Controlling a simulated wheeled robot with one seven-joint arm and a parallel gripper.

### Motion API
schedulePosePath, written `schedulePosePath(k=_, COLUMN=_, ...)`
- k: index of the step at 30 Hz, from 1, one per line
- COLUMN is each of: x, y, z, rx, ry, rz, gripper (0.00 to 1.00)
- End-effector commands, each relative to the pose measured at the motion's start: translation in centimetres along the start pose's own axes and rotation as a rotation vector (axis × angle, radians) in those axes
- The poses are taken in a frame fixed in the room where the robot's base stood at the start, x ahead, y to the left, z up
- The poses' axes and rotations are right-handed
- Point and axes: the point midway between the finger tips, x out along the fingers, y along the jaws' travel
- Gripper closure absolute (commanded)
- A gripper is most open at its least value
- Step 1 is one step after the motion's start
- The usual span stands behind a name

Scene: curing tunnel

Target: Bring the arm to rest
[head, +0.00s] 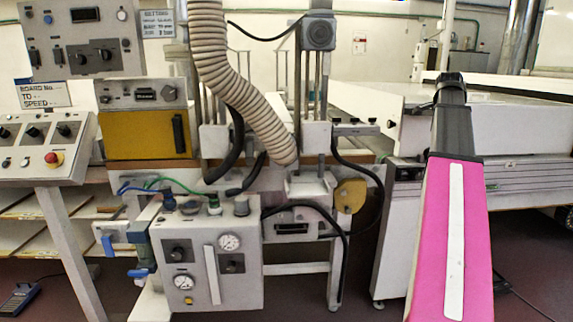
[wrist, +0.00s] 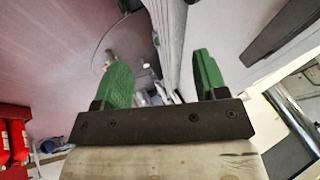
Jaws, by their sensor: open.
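In the wrist view my gripper (wrist: 160,62) shows two green fingers on a dark crossbar. The fingers are wide apart and nothing is held between them. A long pale post or beam passes behind the gap between the fingers; I cannot tell how far off it is. In the head view the green fingers cannot be made out.
The control panel (head: 40,147) with a red stop button is at left. A grey gauge box (head: 207,262) stands low in the middle, under a ribbed hose (head: 222,72). A white machine bed (head: 375,98) is at right. Red objects (wrist: 14,142) show in the wrist view.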

Motion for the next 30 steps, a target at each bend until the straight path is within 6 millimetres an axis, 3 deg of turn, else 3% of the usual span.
schedulePosePath(k=8, x=4.3, y=1.4, z=5.5, rx=-0.124, ry=-0.051, rz=0.022, gripper=0.34)
schedulePosePath(k=11, x=6.5, y=2.4, z=8.5, rx=-0.193, ry=-0.078, rz=0.034, gripper=0.34)
schedulePosePath(k=21, x=14.8, y=8.2, z=22.6, rx=-0.523, ry=-0.214, rz=0.073, gripper=0.34)
schedulePosePath(k=30, x=19.8, y=15.3, z=34.5, rx=-0.821, ry=-0.339, rz=0.092, gripper=0.34)
